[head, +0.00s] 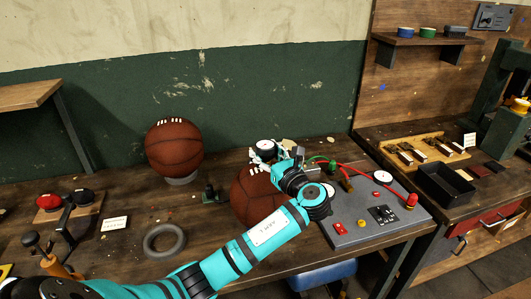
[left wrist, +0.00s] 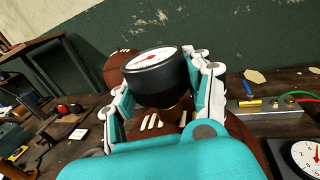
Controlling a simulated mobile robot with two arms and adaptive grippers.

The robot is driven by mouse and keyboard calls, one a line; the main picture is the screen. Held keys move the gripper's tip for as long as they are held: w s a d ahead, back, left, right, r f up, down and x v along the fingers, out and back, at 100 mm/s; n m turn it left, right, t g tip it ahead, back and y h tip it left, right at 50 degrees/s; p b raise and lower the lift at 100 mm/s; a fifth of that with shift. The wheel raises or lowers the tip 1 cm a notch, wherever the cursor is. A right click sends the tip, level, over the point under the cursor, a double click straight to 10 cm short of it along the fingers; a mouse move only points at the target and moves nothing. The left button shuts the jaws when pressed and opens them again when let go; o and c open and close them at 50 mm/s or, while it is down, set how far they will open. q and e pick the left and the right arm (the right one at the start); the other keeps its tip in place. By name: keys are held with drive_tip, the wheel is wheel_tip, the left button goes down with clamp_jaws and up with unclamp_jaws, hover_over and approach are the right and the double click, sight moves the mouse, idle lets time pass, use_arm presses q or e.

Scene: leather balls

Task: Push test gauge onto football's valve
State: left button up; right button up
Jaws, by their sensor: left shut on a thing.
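The test gauge (head: 264,147), a round black gauge with a white dial, is held upright between the fingers of my left gripper (head: 273,158). In the left wrist view the gauge (left wrist: 152,72) has a white finger on each side, and a brass stem (left wrist: 174,108) shows below it. The football (head: 248,198), reddish brown with white laces, sits on the bench under the gripper, partly covered by my arm. In the left wrist view the stem is just above or at the football (left wrist: 237,135); contact is unclear and the valve is hidden. My right gripper is out of view.
A second laced ball (head: 174,150) sits on a ring stand behind left. A grey panel (head: 350,232) with red and green hoses, a dial and switches stands close right. A grey ring (head: 164,240) lies front left. A black tray (head: 447,184) is on the right bench.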

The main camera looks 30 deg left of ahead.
use_arm(q)
drive_tip(key=shift+f, duration=0.35)
drive_tip(key=o, duration=1.1)
drive_tip(key=shift+o, duration=0.2)
drive_tip(key=v, duration=1.2)
